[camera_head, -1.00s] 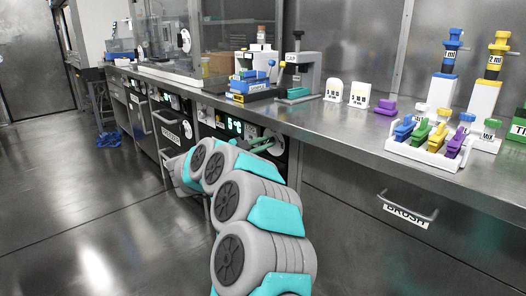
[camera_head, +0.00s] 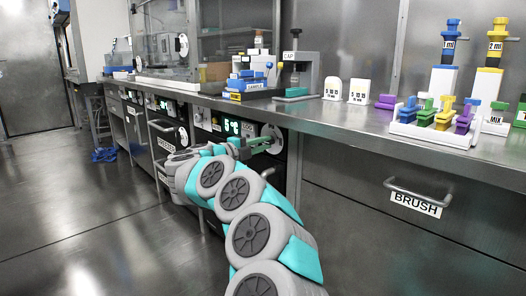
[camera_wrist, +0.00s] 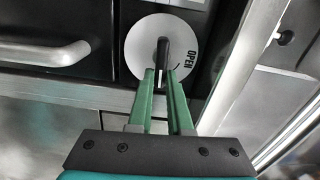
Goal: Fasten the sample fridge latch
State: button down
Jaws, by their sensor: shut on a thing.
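The sample fridge latch shows in the wrist view as a white round dial (camera_wrist: 136,42) with a black lever (camera_wrist: 162,50) and the word OPEN at its right. The lever points down the picture toward my gripper. My gripper (camera_wrist: 163,74) has its green fingers shut on the lever's end. In the head view the white dial (camera_head: 272,133) is on the dark front below the counter, and my gripper (camera_head: 262,144) reaches it from the left. My wrist hides part of this front. A green-lit display (camera_head: 231,126) is left of the dial.
A bar handle (camera_wrist: 45,54) is left of the dial in the wrist view. The BRUSH drawer (camera_head: 350,205) is on the right under the counter (camera_head: 350,122). The counter holds a rack of coloured clips (camera_head: 430,136) and instruments. The floor at left is mostly clear.

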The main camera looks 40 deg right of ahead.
jog(key=shift+f+m+b, duration=0.15)
jog(key=shift+m+b, duration=0.2)
jog(key=shift+m, duration=0.25)
jog(key=c, duration=0.8)
grip_release()
jog(key=shift+c, duration=0.2)
jog(key=a+p, duration=0.1)
jog(key=a, duration=0.6)
jog(key=shift+s+a, duration=0.35)
jog(key=shift+a, duration=0.05)
